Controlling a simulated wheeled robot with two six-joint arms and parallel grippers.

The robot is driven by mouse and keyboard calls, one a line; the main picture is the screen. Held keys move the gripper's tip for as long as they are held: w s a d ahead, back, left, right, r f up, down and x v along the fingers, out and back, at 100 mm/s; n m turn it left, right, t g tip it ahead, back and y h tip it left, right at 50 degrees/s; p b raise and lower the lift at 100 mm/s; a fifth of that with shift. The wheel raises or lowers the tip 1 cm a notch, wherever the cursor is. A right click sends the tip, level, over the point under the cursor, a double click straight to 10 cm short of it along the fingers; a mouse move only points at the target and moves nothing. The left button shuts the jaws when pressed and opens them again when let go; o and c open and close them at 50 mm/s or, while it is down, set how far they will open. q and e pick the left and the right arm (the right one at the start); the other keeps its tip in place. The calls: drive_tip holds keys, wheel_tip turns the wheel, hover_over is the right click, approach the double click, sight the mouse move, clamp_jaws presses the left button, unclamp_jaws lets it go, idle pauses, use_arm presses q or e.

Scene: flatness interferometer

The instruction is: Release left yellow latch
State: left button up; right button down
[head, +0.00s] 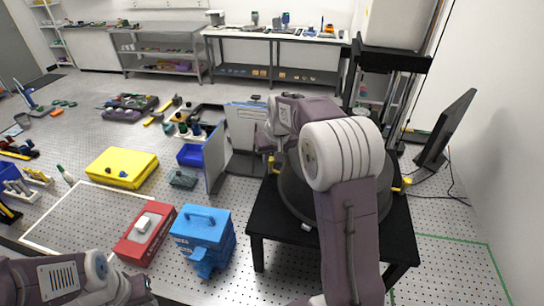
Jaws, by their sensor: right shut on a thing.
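The flatness interferometer is a dark round housing (296,196) on a black table (262,222), mostly hidden behind my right arm. My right gripper (270,160) is at the housing's left side, shut on what looks like the left yellow latch (271,159); only a small yellow bit shows between the fingers. Another yellow latch (402,184) sticks out on the housing's right side, clear of my arm. My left gripper (145,291) is low at the bottom left edge, away from the housing; its fingers are too cut off to read.
A blue toolbox (203,232) and a red box (146,235) stand on the perforated floor left of the table. A yellow case (122,168) and an upright grey panel (215,158) are farther back. A monitor (447,128) stands at right.

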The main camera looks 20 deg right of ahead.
drive_tip(key=m+h, duration=0.1)
drive_tip(key=m, duration=0.1)
drive_tip(key=shift+a+m, duration=0.15)
drive_tip(key=shift+m, duration=0.25)
drive_tip(key=m, duration=0.1)
drive_tip(key=m+g+h, duration=0.1)
drive_tip(key=m, duration=0.1)
drive_tip(key=shift+w+a+m, duration=0.1)
drive_tip(key=shift+w+m, duration=0.05)
drive_tip(key=shift+m, duration=0.15)
drive_tip(key=m+g+h, duration=0.1)
drive_tip(key=m, duration=0.2)
drive_tip(key=shift+w+m+p, duration=0.1)
drive_tip(key=shift+m+p, duration=0.2)
drive_tip(key=m+g+h+p, duration=0.1)
drive_tip(key=m, duration=0.2)
drive_tip(key=shift+r, duration=0.1)
drive_tip(key=shift+w+a+m+g+p, duration=0.1)
drive_tip(key=shift+m+g+p, duration=0.4)
drive_tip(key=shift+m+p, duration=0.45)
drive_tip(key=shift+m, duration=0.25)
drive_tip(key=shift+f, duration=0.2)
drive_tip(key=c, duration=1.2)
unclamp_jaws()
drive_tip(key=shift+c, duration=0.2)
drive_tip(key=shift+d, duration=0.2)
